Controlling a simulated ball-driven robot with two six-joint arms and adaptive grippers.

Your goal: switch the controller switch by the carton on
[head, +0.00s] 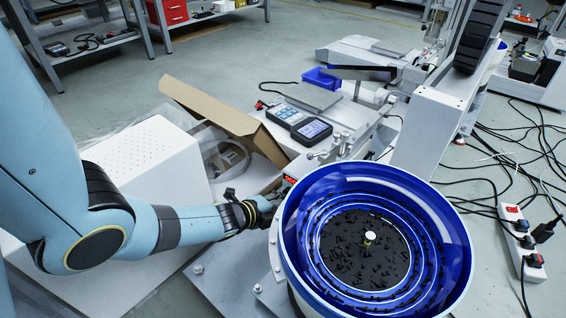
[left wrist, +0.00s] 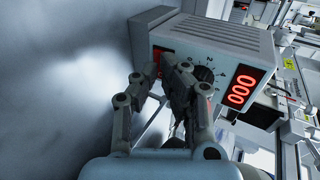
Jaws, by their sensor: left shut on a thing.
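The controller (left wrist: 215,50) is a pale grey box with a numbered dial (left wrist: 204,76) and a lit red display (left wrist: 240,87) reading 000. The controller switch (left wrist: 157,58) shows as a red patch on its front, partly hidden by my fingers. In the head view the controller (head: 289,180) is mostly hidden between the carton (head: 224,122) and the blue bowl. My left gripper (left wrist: 166,78) is shut at the switch; its fingertips overlap the switch, and the exact contact is hidden. It also shows in the head view (head: 272,196). My right gripper is in neither view.
The blue bowl feeder (head: 455,225) with black screws stands close right of my left gripper. Two handheld meters (head: 298,122) lie behind. A power strip (head: 520,240) and cables lie on the floor at right.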

